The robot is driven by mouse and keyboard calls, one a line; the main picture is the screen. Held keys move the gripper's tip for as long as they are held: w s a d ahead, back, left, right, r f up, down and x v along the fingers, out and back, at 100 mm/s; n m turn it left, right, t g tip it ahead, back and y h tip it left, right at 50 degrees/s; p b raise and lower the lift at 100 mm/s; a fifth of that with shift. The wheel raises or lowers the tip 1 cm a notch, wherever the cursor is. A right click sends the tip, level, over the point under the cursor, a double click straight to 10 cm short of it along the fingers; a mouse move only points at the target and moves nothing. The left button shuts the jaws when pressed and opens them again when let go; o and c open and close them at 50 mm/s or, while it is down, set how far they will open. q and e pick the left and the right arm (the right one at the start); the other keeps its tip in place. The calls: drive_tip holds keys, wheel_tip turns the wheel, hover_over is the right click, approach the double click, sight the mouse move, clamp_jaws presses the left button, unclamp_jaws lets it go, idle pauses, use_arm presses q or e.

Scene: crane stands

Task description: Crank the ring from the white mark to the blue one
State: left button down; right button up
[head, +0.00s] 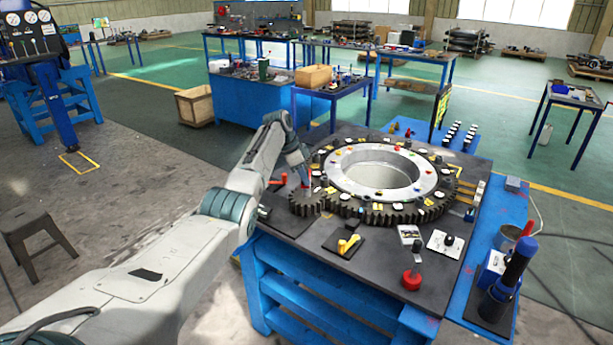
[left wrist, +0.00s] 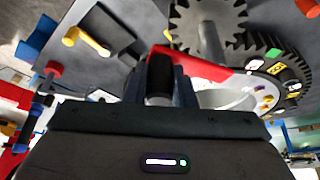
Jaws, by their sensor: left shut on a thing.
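The large dark toothed ring (head: 432,212) lies flat on the black-topped stand, around a pale hub with a round opening. Colored markers sit on it, white, yellow, red and blue among them; I cannot tell which are the task's two marks. A small pinion gear (head: 309,204) meshes at its left; it also shows in the left wrist view (left wrist: 190,20). My left gripper (head: 303,180) is over the pinion. In the left wrist view its fingers are shut around the dark crank handle (left wrist: 160,78), at the end of the red crank arm (left wrist: 195,64). My right gripper is out of view.
A yellow lever (head: 347,245) and a red knob (head: 412,278) stand toward the stand's front. A blue-and-black upright tool (head: 508,270) stands on the blue side shelf at right. A stool (head: 35,235) is on the floor at left. Benches stand behind.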

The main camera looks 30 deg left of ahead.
use_arm(q)
drive_tip(key=shift+a+r, duration=0.35)
drive_tip(key=shift+a, duration=0.1)
idle(0.5)
drive_tip(key=c, duration=1.2)
unclamp_jaws()
drive_tip(key=shift+a, duration=0.1)
drive_tip(key=shift+f, duration=0.3)
drive_tip(key=shift+r, duration=0.1)
drive_tip(key=b+v, duration=0.3)
drive_tip(key=v, duration=0.8)
drive_tip(key=shift+a+b, duration=0.15)
drive_tip(key=shift+b, duration=0.25)
drive_tip(key=shift+s, duration=0.1)
